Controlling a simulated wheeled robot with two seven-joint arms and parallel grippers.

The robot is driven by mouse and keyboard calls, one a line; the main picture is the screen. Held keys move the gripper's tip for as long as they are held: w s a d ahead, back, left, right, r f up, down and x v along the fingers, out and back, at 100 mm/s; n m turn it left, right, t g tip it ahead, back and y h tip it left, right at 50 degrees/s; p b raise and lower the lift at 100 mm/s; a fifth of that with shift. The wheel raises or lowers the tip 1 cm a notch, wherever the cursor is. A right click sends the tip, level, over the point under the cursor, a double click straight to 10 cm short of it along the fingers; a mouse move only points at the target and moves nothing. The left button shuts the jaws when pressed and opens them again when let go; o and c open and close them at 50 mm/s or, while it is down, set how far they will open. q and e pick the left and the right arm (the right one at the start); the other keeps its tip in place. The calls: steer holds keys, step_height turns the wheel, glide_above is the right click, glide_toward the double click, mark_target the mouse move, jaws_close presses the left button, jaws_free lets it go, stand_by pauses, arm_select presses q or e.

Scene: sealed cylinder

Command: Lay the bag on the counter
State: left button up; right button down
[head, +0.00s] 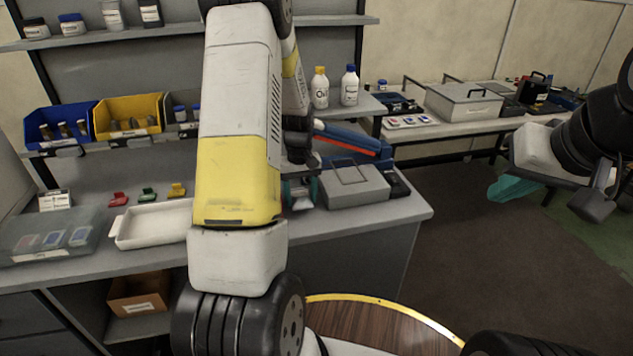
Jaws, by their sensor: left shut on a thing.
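My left gripper (300,196) reaches down over the grey counter (375,212), just left of a grey metal box. Its teal fingers are partly hidden by my own arm. It is shut on a small whitish and reddish thing, which I take to be the bag (302,204); its shape is too small and covered to make out. I cannot tell whether it touches the counter. My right gripper (600,203) is at the right edge, away from the counter over the floor; its jaw state is unclear.
The grey box (352,185) and a blue case (350,138) crowd the counter's right end. A white tray (150,226), coloured clips (147,194) and a clear lidded box (50,236) are left. Bottles (320,88) stand on the shelf. A teal object (512,188) shows at right.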

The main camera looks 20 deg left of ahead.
arm_select(q)
steer(key=o, duration=1.1)
